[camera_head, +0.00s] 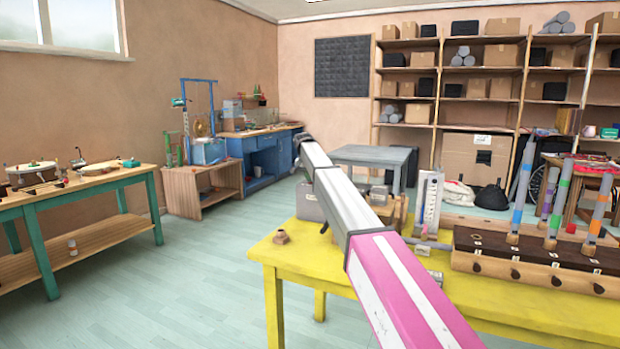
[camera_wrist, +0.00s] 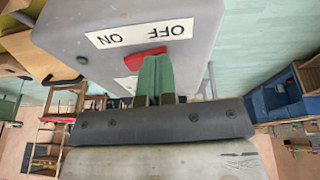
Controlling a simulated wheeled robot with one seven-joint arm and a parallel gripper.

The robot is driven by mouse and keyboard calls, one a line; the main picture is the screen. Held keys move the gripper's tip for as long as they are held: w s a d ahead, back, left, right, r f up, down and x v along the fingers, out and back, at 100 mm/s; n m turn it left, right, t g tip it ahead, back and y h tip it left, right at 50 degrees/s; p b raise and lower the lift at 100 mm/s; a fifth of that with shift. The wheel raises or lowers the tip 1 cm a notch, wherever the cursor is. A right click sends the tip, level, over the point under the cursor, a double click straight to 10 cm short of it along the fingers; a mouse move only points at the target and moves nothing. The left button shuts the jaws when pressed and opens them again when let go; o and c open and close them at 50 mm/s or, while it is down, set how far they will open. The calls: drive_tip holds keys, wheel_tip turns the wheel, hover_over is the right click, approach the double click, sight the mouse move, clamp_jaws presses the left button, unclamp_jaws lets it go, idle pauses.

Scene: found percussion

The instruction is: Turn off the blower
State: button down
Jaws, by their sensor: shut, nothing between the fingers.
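The blower is a grey box (camera_head: 309,206) at the left of the yellow table, partly hidden behind my arm. In the wrist view the blower's grey body (camera_wrist: 195,20) fills the top. Its white label (camera_wrist: 140,34) appears upside down, with OFF at the right and ON at the left. A red switch (camera_wrist: 140,60) sits beside the label. My gripper (camera_wrist: 155,60) has green fingers, shut and empty, with the tips at the red switch and covering part of it. I cannot tell whether they touch it. In the head view my fingers cannot be made out.
The yellow table (camera_head: 265,252) also bears a wooden pipe chest (camera_head: 535,250) with several upright striped tubes and a white gauge stand (camera_head: 429,198). A small brown piece (camera_head: 281,237) lies near its left edge. The floor to the left is clear.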

drive_tip(key=shift+d, duration=0.15)
drive_tip(key=shift+s+d+r, duration=0.1)
drive_tip(key=shift+s+d, duration=0.15)
drive_tip(key=shift+d, duration=0.4)
drive_tip(key=shift+r, duration=0.15)
drive_tip(key=shift+w+r, duration=0.1)
drive_tip(key=shift+r, duration=0.2)
drive_tip(key=w+a+v, duration=0.1)
drive_tip(key=a+v, duration=0.1)
drive_tip(key=v, duration=1.1)
drive_tip(key=shift+w, duration=0.25)
drive_tip(key=shift+a, duration=0.1)
